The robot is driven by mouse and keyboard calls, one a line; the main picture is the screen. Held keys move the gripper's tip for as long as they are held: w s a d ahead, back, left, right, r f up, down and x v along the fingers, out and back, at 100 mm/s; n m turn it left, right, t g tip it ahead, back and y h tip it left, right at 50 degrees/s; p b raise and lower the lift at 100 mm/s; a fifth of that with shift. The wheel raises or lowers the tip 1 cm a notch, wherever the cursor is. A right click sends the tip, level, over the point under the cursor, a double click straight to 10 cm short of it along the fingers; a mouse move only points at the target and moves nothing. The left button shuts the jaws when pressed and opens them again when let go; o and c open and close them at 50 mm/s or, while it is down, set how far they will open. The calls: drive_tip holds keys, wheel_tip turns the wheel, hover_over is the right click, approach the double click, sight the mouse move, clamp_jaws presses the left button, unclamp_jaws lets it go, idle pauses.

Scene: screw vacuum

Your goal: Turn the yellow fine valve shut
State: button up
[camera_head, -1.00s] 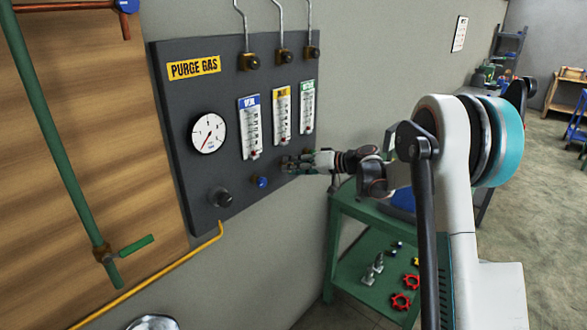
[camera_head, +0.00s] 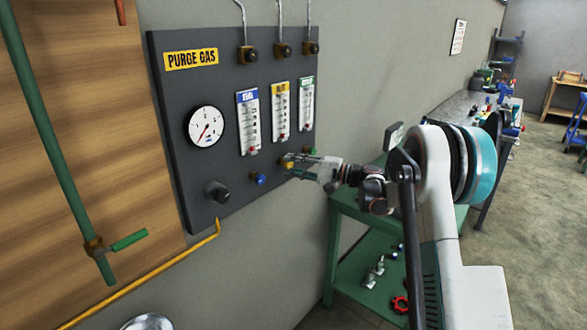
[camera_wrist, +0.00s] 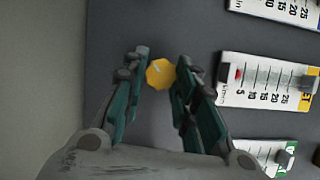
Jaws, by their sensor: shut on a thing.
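The yellow fine valve (camera_wrist: 160,74) is a small faceted knob on the dark purge gas panel (camera_head: 170,110). In the wrist view it sits between the tips of my gripper's green-and-grey fingers (camera_wrist: 161,68), which are shut on it. In the head view my gripper (camera_head: 292,163) reaches the panel from the right and partly covers the knob. The yellow-labelled flow meter (camera_head: 281,112) stands above it; in the wrist view this meter (camera_wrist: 265,82) appears sideways, with a red float (camera_wrist: 239,74) near its low end.
The blue knob (camera_head: 258,179) is left of my gripper and the green knob (camera_head: 312,151) close on its right. A black knob (camera_head: 217,194) and a round gauge (camera_head: 205,127) are farther left. A green bench (camera_head: 350,205) stands below my arm.

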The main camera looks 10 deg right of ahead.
drive_tip(key=m, duration=0.2)
drive_tip(key=m+t+y+b, duration=0.1)
drive_tip(key=shift+f+m, duration=0.3)
drive_tip(key=shift+m, duration=0.1)
drive_tip(key=shift+s+a+m+t+b, duration=0.1)
drive_tip(key=shift+m+t+b, duration=0.75)
drive_tip(key=shift+m, duration=1.45)
drive_tip(key=shift+m+t, duration=0.25)
drive_tip(key=shift+m, duration=0.05)
drive_tip(key=o, duration=1)
drive_tip(key=shift+o, duration=0.2)
drive_tip(key=v, duration=1.2)
